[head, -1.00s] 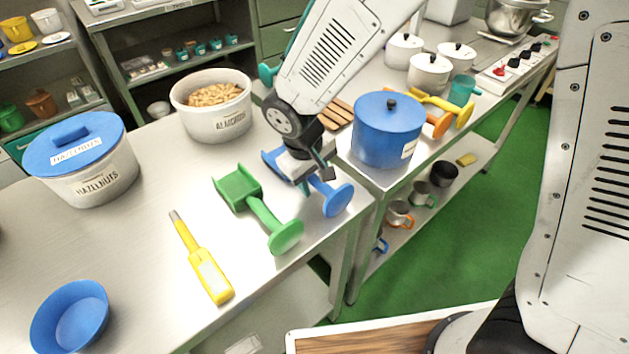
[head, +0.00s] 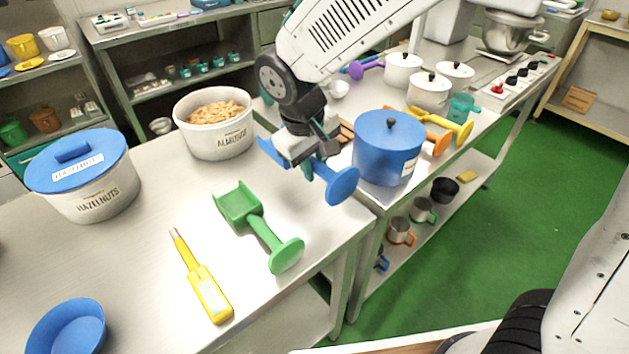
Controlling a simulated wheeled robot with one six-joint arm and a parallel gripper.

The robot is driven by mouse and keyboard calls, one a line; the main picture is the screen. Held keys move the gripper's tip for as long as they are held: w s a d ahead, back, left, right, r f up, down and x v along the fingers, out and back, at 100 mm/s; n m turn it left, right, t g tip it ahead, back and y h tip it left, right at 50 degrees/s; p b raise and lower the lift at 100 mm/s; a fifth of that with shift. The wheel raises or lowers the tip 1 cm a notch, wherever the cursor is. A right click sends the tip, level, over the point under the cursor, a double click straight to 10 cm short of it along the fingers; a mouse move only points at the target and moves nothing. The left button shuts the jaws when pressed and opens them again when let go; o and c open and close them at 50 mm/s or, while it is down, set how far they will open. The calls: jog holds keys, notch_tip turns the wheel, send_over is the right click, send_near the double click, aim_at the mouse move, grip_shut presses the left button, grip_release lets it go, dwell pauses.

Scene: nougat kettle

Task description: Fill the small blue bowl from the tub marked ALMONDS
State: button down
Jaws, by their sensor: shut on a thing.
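The tub marked ALMONDS (head: 222,142) stands open near the back of the steel table, with almonds (head: 214,112) heaped inside. The small blue bowl (head: 68,330) sits empty at the front left, cut off by the bottom edge of the picture. My gripper (head: 312,162) is shut on a blue scoop (head: 341,186), just right of the tub and over the table's right part. The scoop's round handle end points toward the front right. Its pan is mostly hidden behind my gripper.
A green scoop (head: 262,229) and a yellow thermometer-like tool (head: 206,285) lie mid-table. A lidded HAZELNUTS tub (head: 88,195) stands at left. A blue lidded pot (head: 384,150) stands close right of my gripper, on the adjoining counter. Bare table lies between bowl and tubs.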

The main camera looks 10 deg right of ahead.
jog(key=shift+r, duration=2.9)
